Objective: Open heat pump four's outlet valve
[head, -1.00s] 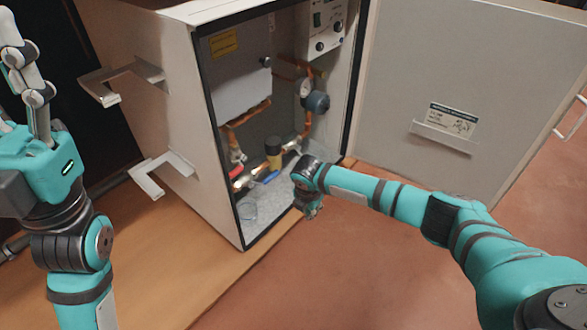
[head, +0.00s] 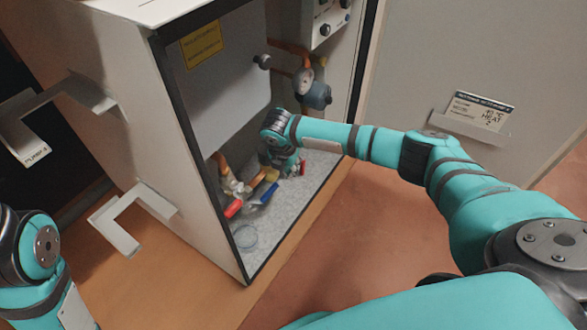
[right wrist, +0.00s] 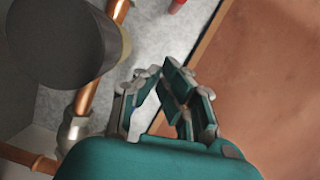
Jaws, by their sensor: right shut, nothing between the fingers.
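The open heat pump cabinet (head: 170,120) stands in the middle of the head view. Low inside are a red lever handle (head: 233,208) and a blue lever handle (head: 269,193) on the pipework. I cannot tell which is the outlet valve. My right gripper is inside the cabinet, above its floor; its fingertips (right wrist: 161,72) come together with nothing between them. My left gripper is out of view.
A dark cylinder (right wrist: 62,40) and copper pipes (right wrist: 85,95) lie close left of the right gripper. The open door (head: 450,60) stands right of the cabinet. Two white brackets (head: 62,110) stick out from its left side.

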